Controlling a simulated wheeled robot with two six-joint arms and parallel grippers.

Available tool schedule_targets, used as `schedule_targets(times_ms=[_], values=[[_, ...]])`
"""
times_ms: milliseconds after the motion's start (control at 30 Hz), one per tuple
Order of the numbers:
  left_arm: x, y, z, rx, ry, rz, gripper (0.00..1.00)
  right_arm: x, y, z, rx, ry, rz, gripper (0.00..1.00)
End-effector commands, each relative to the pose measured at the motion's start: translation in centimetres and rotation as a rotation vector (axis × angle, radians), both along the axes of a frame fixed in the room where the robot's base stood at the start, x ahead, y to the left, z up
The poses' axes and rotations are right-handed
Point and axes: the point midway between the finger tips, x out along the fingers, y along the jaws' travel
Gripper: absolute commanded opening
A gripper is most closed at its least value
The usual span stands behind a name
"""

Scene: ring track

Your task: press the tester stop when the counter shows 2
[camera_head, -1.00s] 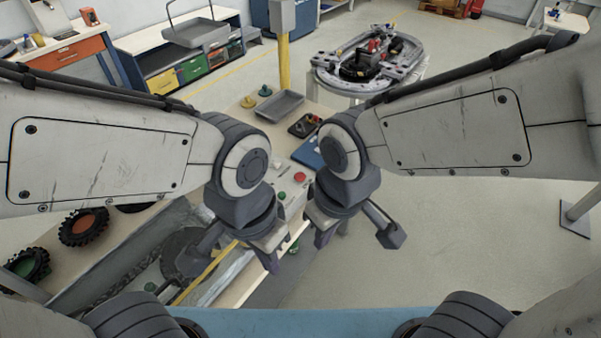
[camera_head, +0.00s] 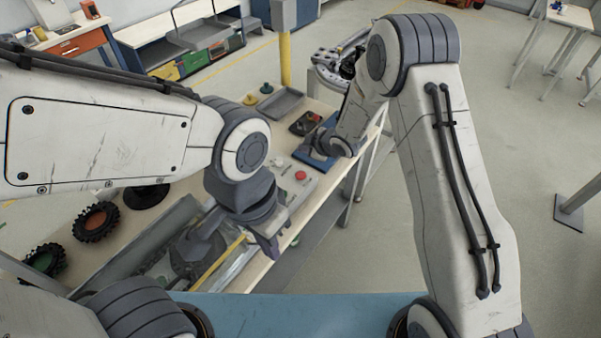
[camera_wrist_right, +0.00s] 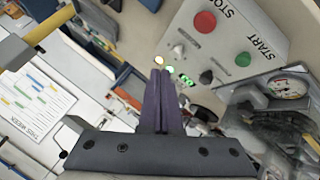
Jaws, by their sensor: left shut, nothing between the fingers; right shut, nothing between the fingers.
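The tester panel (camera_wrist_right: 258,35) fills the upper right of the right wrist view, with a red STOP button (camera_wrist_right: 205,22) and a green START button (camera_wrist_right: 243,59). In the head view the red button (camera_head: 300,175) shows on the pale panel on the bench. Small lit lamps (camera_wrist_right: 168,69) glow near my right fingertips. My left gripper (camera_head: 272,246) is shut and empty, below the panel in the head view.
A round gauge (camera_wrist_right: 289,88) sits beside START. A grey tray (camera_head: 281,104), a dark tray (camera_head: 305,123) and a yellow post (camera_head: 285,62) are at the bench's far end. Tyres with orange (camera_head: 96,221) and green hubs (camera_head: 45,261) lie left.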

Motion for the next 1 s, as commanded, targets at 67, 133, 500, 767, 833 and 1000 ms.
schedule_targets(times_ms=[67,133,500,767,833,1000], values=[[0.0,0.0,0.0,0.0,0.0,0.0,0.0,0.0,0.0,0.0,0.0,0.001,-0.001,0.0],[0.0,0.0,0.0,0.0,0.0,0.0,0.0,0.0,0.0,0.0,0.0,0.001,-0.001,0.0],[0.0,0.0,-1.5,0.0,0.0,0.002,0.0,-0.1,0.0,-1.9,0.0,0.004,-0.002,0.0],[0.0,0.0,-4.2,0.0,0.0,0.004,0.0,-0.1,0.0,-5.5,-0.001,0.004,-0.003,0.0],[0.0,0.0,-4.9,0.0,0.0,0.004,0.0,-0.1,0.0,-6.6,-0.001,0.005,-0.003,0.0],[0.0,0.0,-6.6,0.0,0.0,0.002,0.0,-0.1,0.0,-8.5,-0.001,0.003,-0.003,0.0]])
